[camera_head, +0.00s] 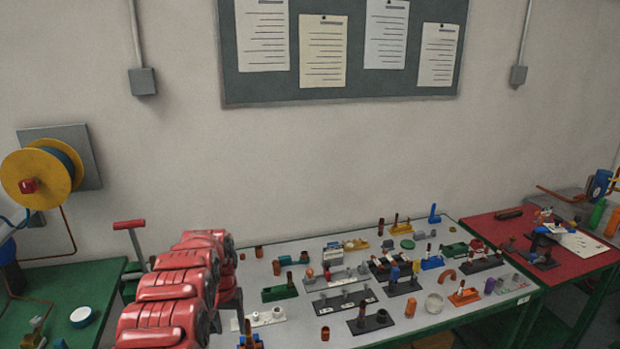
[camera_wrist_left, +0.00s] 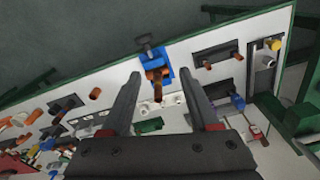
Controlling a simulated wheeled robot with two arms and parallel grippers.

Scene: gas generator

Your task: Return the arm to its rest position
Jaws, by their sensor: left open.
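My left arm (camera_head: 180,290) is red and comes in from the left in the head view, over the left end of the white-topped table (camera_head: 290,250). My left gripper shows in the left wrist view (camera_wrist_left: 158,76), with its two dark fingers spread apart and nothing held between them. Beyond the fingertips a blue holder (camera_wrist_left: 157,62) with a copper-coloured piece sits near the table edge. In the head view the arm hides most of the gripper. My right gripper is in neither view.
The white table carries many small parts and dark bases, such as a black base (camera_head: 370,322) and a green block (camera_head: 279,293). A green table (camera_head: 80,285) stands at the left and a red-topped table (camera_head: 500,229) at the right. A yellow reel (camera_head: 22,172) hangs on the wall.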

